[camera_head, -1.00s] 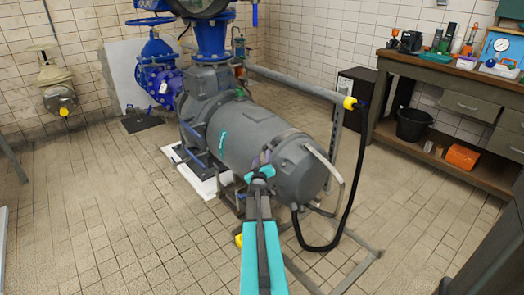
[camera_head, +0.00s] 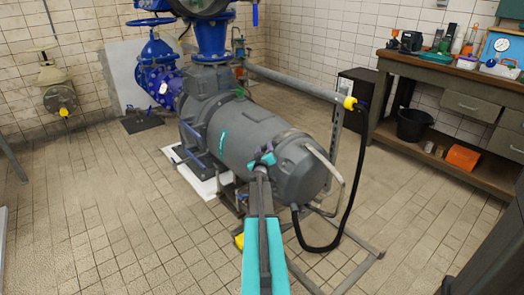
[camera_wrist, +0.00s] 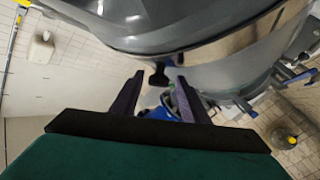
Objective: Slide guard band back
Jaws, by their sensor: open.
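The large grey pump motor (camera_head: 245,135) lies along the middle of the head view. A thin band (camera_head: 287,134) seems to run around it near its rounded front end; its lower part is hidden by my gripper. My gripper (camera_head: 263,159) is at the motor's near side by this band. In the wrist view my gripper (camera_wrist: 160,78) is open, with two dark fingers apart. A small black tab (camera_wrist: 159,74) shows between the fingertips, under a shiny beige band (camera_wrist: 238,45) on the grey housing. I cannot tell whether the fingers touch the tab.
A grey rail with a yellow end (camera_head: 349,102) and a hanging black hose (camera_head: 352,190) stand right of the motor. Blue pipework (camera_head: 160,80) is behind it. A workbench (camera_head: 450,75) with tools is at right.

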